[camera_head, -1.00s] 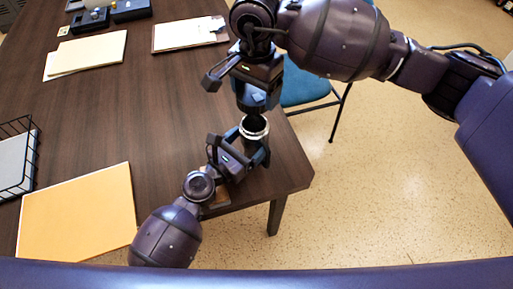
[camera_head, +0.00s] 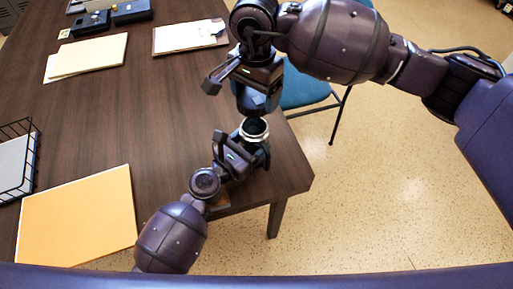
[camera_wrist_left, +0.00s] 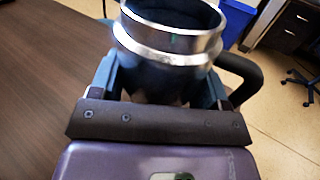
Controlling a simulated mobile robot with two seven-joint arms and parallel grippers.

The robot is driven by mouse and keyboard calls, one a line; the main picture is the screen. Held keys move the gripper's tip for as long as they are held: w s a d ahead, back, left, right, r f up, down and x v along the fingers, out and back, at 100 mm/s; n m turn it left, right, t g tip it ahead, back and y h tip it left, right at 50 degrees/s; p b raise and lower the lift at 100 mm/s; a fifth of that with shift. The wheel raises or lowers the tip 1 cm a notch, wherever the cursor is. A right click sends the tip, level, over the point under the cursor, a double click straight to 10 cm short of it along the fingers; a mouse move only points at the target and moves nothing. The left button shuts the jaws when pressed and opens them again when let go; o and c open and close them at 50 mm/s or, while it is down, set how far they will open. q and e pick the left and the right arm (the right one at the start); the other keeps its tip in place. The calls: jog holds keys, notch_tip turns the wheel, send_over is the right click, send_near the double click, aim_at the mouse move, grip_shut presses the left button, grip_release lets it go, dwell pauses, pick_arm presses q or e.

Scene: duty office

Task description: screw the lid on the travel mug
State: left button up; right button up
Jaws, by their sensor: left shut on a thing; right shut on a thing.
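The travel mug (camera_head: 254,130) shows its steel rim near the table's right corner. In the left wrist view the mug (camera_wrist_left: 168,45) has a steel collar, a dark body and a dark handle at the right. Its open mouth faces up. My left gripper (camera_head: 256,153) is shut around the mug's body; its blue-grey fingers flank the mug in the wrist view. My right gripper (camera_head: 257,104) is directly above the mug, pointing down, shut on a dark thing that is probably the lid. The fingers mostly hide it, and its gap to the rim is unclear.
The dark wooden table (camera_head: 110,130) carries an orange envelope (camera_head: 80,215), a wire tray (camera_head: 36,165), folders (camera_head: 95,55) and a clipboard (camera_head: 188,36). A blue chair (camera_head: 305,90) stands beyond the table's right edge. The tabletop's middle is clear.

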send_over(255, 119)
jog(key=s, duration=0.2)
jog(key=shift+s+f, duration=0.1)
jog(key=shift+f, duration=2.35)
jog(key=shift+d+f, duration=0.1)
jog(key=shift+f, duration=0.05)
jog(key=shift+f, duration=0.75)
jog(key=shift+f, duration=0.55)
